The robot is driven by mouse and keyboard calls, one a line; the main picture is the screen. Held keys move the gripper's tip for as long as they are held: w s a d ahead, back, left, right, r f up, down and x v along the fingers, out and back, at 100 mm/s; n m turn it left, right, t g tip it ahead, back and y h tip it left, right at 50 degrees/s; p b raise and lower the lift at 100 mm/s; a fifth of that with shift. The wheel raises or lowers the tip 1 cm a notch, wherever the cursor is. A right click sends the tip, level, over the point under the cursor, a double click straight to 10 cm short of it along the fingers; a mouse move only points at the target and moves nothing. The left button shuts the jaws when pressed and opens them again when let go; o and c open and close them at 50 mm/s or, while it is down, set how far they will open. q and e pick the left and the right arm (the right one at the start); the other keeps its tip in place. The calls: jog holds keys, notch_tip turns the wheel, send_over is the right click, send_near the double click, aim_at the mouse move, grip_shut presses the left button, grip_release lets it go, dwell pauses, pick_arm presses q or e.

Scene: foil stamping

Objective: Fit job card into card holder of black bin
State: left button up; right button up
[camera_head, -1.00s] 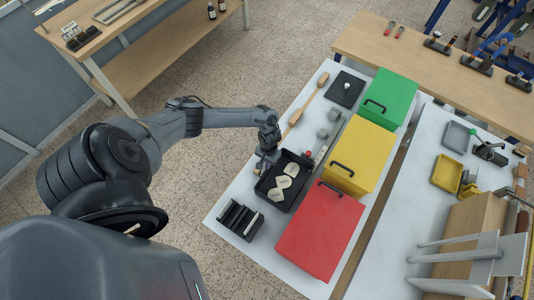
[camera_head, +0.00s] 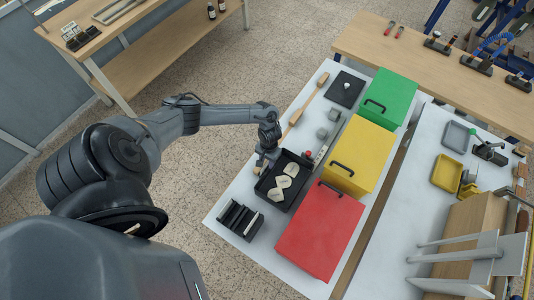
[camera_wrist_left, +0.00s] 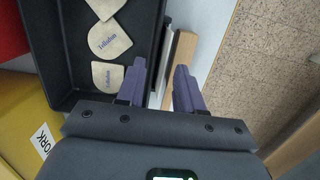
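The black bin (camera_head: 268,198) sits on the white table and holds several cream rounded pieces. In the left wrist view the bin (camera_wrist_left: 65,95) fills the upper left. My left gripper (camera_head: 260,167) is at the bin's left end in the head view. In the wrist view its two purple fingers (camera_wrist_left: 160,82) stand apart, one against or over the bin's wall and one outside it. A thin pale strip (camera_wrist_left: 160,82), possibly the job card or its holder, shows between them; I cannot tell which. A wooden block (camera_wrist_left: 182,58) lies beside it. My right gripper is not in view.
A black slotted rack (camera_head: 240,221) stands in front of the bin. Red (camera_head: 320,232), yellow (camera_head: 359,155) and green (camera_head: 388,98) boxes line the right side.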

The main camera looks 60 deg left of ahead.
pick_arm(q)
notch_tip(320, 180, up, 9)
jog(key=shift+w+a+f+p, duration=0.2)
jog(key=shift+w+a+p, duration=0.15)
jog(key=shift+w+a, duration=0.1)
jog(key=shift+d, duration=0.1)
jog(key=w+d+r+m+t+p, duration=0.1)
jog(key=d+r+m+t, duration=0.2)
jog(key=d, duration=0.9)
jog(key=w+d+r+m+t, duration=0.15)
jog(key=d+m, duration=0.25)
jog(key=d, duration=0.7)
jog(key=s+a+r+m+p, duration=0.1)
jog(key=s+a+r, duration=0.1)
jog(key=s+r, duration=0.9)
notch_tip(320, 180, up, 3)
jog(key=shift+s+f+y, duration=0.1)
jog(key=shift+s+y, duration=0.25)
jog(key=shift+y, duration=0.05)
